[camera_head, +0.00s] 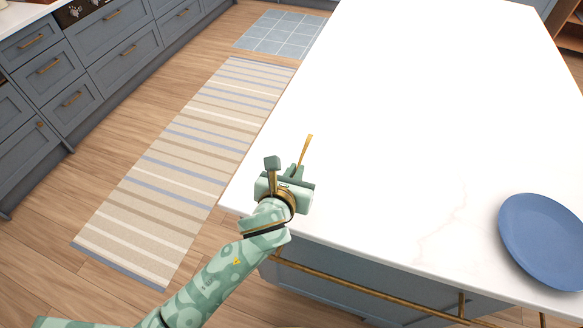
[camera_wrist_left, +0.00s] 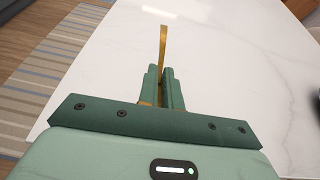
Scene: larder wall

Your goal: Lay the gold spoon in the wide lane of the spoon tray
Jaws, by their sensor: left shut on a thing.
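My left gripper (camera_head: 286,168) is over the near left corner of the white island top. It is shut on the gold spoon (camera_head: 306,150), whose slim gold length sticks out past the fingers. In the left wrist view the spoon (camera_wrist_left: 163,45) stands up from between the green fingers (camera_wrist_left: 163,88); the rest of it is hidden by the gripper. I cannot tell how high it is above the top. The spoon tray is not in view. My right gripper is not in view.
The white island top (camera_head: 400,130) is mostly clear. A blue plate (camera_head: 545,240) lies at its right near edge. A brass rail (camera_head: 350,287) runs along the island's near side. A striped rug (camera_head: 180,160) and blue-grey drawers (camera_head: 100,50) are to the left.

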